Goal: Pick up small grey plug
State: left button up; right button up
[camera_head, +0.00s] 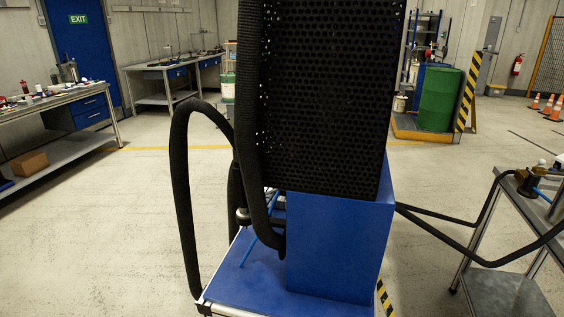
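I cannot make out a small grey plug in the head view. Neither of my grippers shows in this view, and no arm comes in from either side. A metal cart (512,292) stands at the right edge. On its top lies a brown and black fitting (529,183) with a black hose (455,241) running to it. A small white rounded piece (541,162) sits beside the fitting; it is too small to identify.
A tall black perforated panel (325,90) above a blue box (335,245) blocks the centre. A thick black hose (181,200) loops at its left. A workbench (60,100) stands left, a green drum (439,98) back right.

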aim_at(281, 203)
jog(key=j+z, duration=0.15)
jog(key=j, duration=0.4)
jog(key=k+j+z, duration=0.15)
jog(key=j, duration=0.4)
jog(key=j+z, duration=0.2)
jog(key=j, duration=0.35)
jog(key=k, duration=0.05)
